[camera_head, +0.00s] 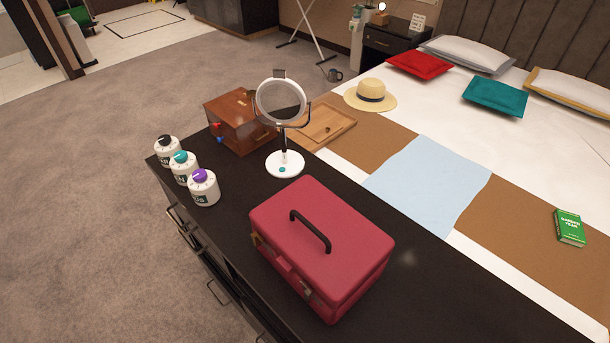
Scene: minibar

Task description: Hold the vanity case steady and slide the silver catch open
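The vanity case (345,225) is a red box with a black carry handle (310,231) on its lid. It sits on the black dresser top, and its lid looks shut. Its front faces the lower left. Neither of my grippers is in view.
The dresser top (430,290) is clear right of the case. Behind the case stand a round mirror (285,163), a wooden box (241,120) and several white bottles (204,188). A bed with a blue cloth (428,184) borders the dresser's far side.

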